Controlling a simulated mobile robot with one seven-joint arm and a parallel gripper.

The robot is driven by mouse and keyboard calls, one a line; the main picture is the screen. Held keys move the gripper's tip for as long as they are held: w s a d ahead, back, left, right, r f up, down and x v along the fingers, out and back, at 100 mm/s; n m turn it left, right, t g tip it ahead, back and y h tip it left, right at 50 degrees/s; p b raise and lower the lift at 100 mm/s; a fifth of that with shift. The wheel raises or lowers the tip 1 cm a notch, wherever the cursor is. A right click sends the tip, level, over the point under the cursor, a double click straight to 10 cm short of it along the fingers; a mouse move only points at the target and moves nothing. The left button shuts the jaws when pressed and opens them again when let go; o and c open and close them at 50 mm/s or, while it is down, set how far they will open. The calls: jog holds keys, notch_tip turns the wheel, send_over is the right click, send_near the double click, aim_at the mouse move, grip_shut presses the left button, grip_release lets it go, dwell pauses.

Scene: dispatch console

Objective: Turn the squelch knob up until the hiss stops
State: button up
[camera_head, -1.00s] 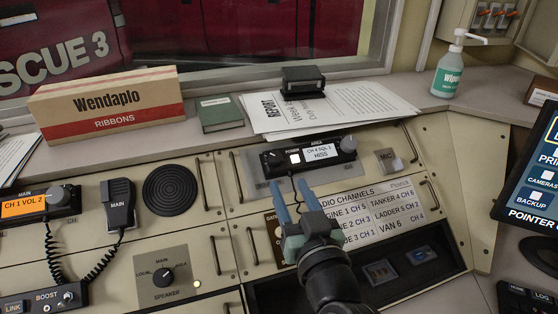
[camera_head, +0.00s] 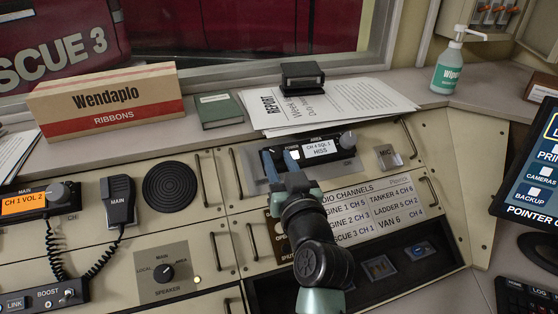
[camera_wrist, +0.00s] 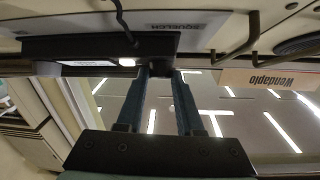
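The AREA radio (camera_head: 320,149) is a black box on the sloped console. Its display reads "CH 4 SQL 1 HISS". A round knob (camera_head: 348,138) shows at its right end. My gripper (camera_head: 280,156) is at the radio's left end, its two blue-grey fingers apart, one beside the lit power button (camera_head: 294,155). In the wrist view, which looks upside down, the fingertips (camera_wrist: 160,72) reach the radio's front (camera_wrist: 85,46), near a "SQUELCH" label (camera_wrist: 180,24). A dark shape shows between the tips; I cannot tell if they touch it. The squelch knob is not clearly visible.
A channel list (camera_head: 375,205) lies below the radio, partly behind my arm. Console handles (camera_head: 236,174) and a MIC plate (camera_head: 388,157) flank the radio. Papers (camera_head: 345,105) and a black stamp-like box (camera_head: 303,78) lie on the shelf above.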

grip_shut()
